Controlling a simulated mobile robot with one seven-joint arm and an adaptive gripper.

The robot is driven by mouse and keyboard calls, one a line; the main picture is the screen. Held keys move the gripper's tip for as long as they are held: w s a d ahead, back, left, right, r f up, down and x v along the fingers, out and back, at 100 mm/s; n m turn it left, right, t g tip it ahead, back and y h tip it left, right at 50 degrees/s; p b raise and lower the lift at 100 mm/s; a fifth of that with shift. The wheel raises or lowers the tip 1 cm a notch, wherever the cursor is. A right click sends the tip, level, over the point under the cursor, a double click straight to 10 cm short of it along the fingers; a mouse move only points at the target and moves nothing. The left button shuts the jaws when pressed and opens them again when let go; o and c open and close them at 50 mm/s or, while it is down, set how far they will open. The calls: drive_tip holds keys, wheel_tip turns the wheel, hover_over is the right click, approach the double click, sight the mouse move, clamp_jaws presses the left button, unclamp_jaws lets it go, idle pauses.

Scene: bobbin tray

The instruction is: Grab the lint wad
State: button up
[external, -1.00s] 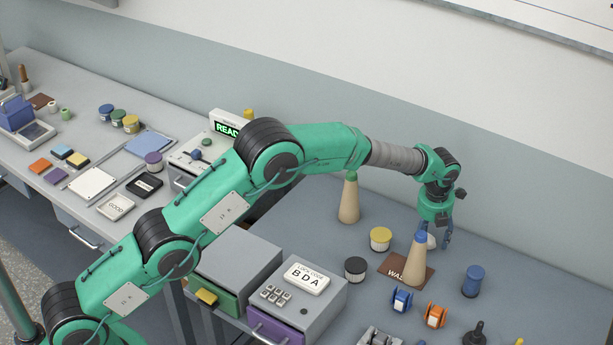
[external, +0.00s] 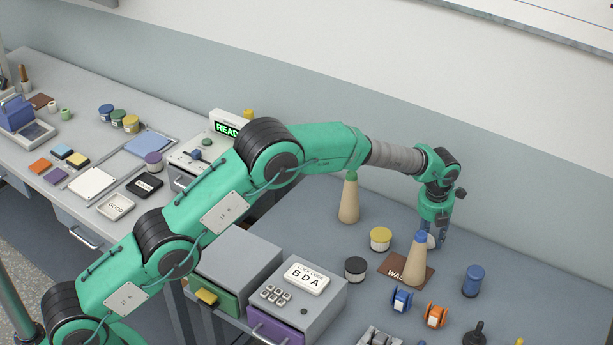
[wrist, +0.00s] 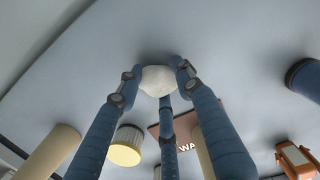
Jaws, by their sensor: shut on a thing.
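The lint wad (wrist: 158,80) is a whitish rounded lump between the fingers in the wrist view. In the external view a small part of the lint wad (external: 431,241) shows behind the blue-topped cone. My gripper (wrist: 155,76) points down at the table with its blue fingers shut on the lint wad. In the external view my gripper (external: 438,238) is low over the table, partly hidden by the cone. I cannot tell whether the wad touches the table.
The tan cone with a blue top (external: 416,262) stands on a brown mat (external: 392,274) just in front of my gripper. A yellow-lidded jar (external: 380,239), a black-lidded jar (external: 355,269) and a blue cylinder (external: 473,281) stand nearby. The table behind the gripper is clear.

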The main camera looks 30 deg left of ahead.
sight(429, 238)
drive_tip(key=shift+r, duration=0.1)
wheel_tip(429, 238, up, 10)
drive_tip(key=p, duration=0.2)
idle(0.4)
idle(0.6)
